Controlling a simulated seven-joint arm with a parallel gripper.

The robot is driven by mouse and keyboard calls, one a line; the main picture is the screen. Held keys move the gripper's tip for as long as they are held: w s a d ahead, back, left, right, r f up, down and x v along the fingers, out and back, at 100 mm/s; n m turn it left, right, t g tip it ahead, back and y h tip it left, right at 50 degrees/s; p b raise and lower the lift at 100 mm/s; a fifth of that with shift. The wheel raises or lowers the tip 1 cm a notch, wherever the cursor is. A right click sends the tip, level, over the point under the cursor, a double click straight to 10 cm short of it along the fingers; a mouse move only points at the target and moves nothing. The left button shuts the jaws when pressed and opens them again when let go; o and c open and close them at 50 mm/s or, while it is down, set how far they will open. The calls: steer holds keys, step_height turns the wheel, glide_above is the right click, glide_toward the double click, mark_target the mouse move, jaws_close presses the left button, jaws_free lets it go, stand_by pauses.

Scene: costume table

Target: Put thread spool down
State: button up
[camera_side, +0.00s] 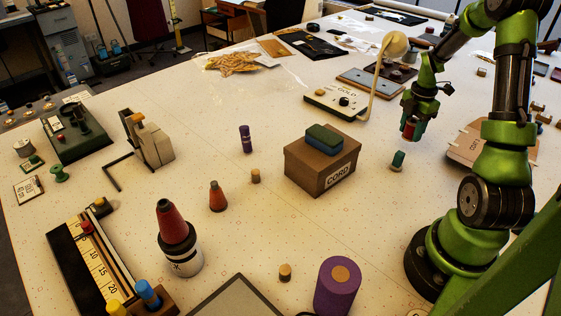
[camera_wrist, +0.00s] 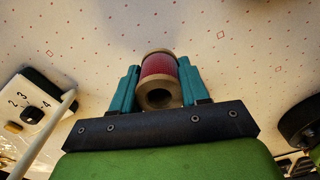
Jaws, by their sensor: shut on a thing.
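A thread spool (camera_wrist: 159,72) with red thread and tan ends is between the two teal fingers of my gripper (camera_wrist: 158,84) in the wrist view. The fingers are shut on its sides, and its round end with a dark hole faces the camera. In the side view my gripper (camera_side: 411,128) is at the right of the table, pointing down, with the red of the spool (camera_side: 409,132) showing between the fingers. The spool looks to be held above the table; the size of the gap is hard to tell.
A small teal spool (camera_side: 398,159) stands just below my gripper. The CORD box (camera_side: 318,170) is to the left, and the GOLD lamp base (camera_side: 336,106) is behind it. Bare table lies between the CORD box and teal spool.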

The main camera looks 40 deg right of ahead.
mark_target(408, 136)
steer(key=shift+w+d, duration=0.25)
steer(key=shift+d, duration=0.05)
steer(key=shift+w+d+f, duration=0.1)
steer(key=shift+f, duration=1.7)
steer(key=shift+f, duration=0.2)
steer(key=o, duration=1.1)
steer(key=shift+c, duration=0.2)
steer(key=shift+r, duration=0.15)
